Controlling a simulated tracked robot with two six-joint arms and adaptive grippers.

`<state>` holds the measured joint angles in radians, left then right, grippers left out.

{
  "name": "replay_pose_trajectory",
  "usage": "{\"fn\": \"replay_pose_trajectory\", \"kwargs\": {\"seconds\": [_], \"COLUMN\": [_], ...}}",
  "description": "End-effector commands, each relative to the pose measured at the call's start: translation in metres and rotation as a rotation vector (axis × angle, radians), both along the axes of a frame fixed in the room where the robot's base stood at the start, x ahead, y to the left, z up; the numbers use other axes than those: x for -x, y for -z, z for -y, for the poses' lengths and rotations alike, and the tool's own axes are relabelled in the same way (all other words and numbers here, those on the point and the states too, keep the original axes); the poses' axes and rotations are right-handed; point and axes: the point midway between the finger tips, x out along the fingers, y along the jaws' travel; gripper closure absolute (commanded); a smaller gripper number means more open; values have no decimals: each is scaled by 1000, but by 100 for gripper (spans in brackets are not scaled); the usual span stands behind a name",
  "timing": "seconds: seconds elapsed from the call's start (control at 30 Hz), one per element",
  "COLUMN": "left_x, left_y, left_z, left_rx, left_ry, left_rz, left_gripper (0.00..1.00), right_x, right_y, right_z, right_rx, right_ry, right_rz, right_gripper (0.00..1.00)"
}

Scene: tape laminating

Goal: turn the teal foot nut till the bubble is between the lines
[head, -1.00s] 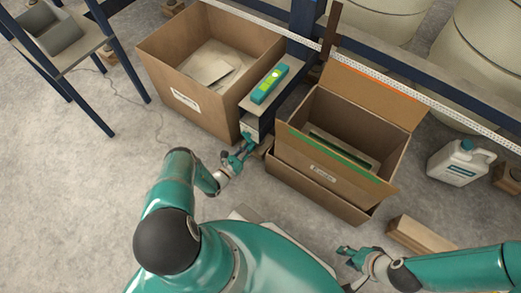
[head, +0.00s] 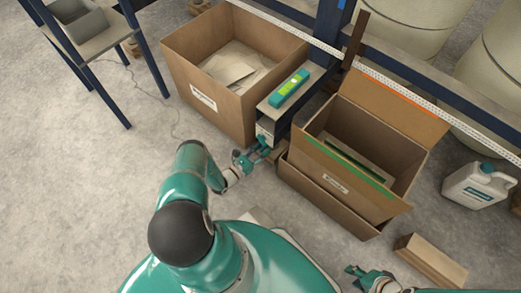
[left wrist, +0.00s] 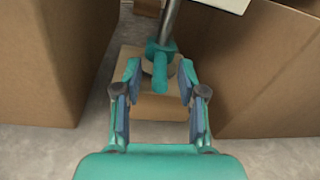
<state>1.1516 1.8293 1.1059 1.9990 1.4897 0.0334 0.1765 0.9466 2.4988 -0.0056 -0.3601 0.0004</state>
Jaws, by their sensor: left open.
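The teal level (head: 289,87) with its yellow-green vial lies on top of the narrow beam between two cardboard boxes; the bubble is too small to make out. The teal foot nut (left wrist: 160,60) sits low on a grey threaded-looking post in the left wrist view, with a lobe facing me. My left gripper (left wrist: 160,98) is open, its two fingers on either side of and just short of the nut. In the head view my left gripper (head: 252,160) is at the beam's near end. My right gripper (head: 366,275) is at the bottom right, away from the beam; its jaw state is unclear.
A large open box (head: 215,100) stands left of the beam and another open box (head: 335,185) right of it, leaving a narrow gap. A wooden block (left wrist: 165,105) lies under the foot. A white jug (head: 478,185) and a loose block (head: 430,262) are at right.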

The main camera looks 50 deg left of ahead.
Motion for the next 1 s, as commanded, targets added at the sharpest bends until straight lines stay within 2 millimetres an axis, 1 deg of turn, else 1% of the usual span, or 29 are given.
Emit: {"fn": "replay_pose_trajectory", "kwargs": {"seconds": [0.13, 0.27, 0.6, 0.7, 0.8, 1.0], "left_x": [6, 22, 90, 105, 115, 121], "left_y": [1, 1, 1, 1, 1, 1], "left_z": [0, -1, 0, 0, 1, 1], "left_rx": [1, 2, 1, 0, 0, 0], "left_ry": [-1, -2, -7, -5, -4, -2], "left_rz": [-1, -3, -2, -2, -2, 0], "left_gripper": [60, 60, 60, 60, 60, 60], "right_x": [0, 0, 0, 0, 0, 0], "right_y": [-1, -1, -1, -1, -1, -1], "right_z": [0, 0, 0, 0, 0, 0], "right_rx": [0, 0, 0, 0, 0, 0], "right_ry": [0, 0, 0, 0, 0, 0], "right_rz": [0, 0, 0, 0, 0, 0], "right_gripper": [64, 64, 64, 64, 64, 64]}}
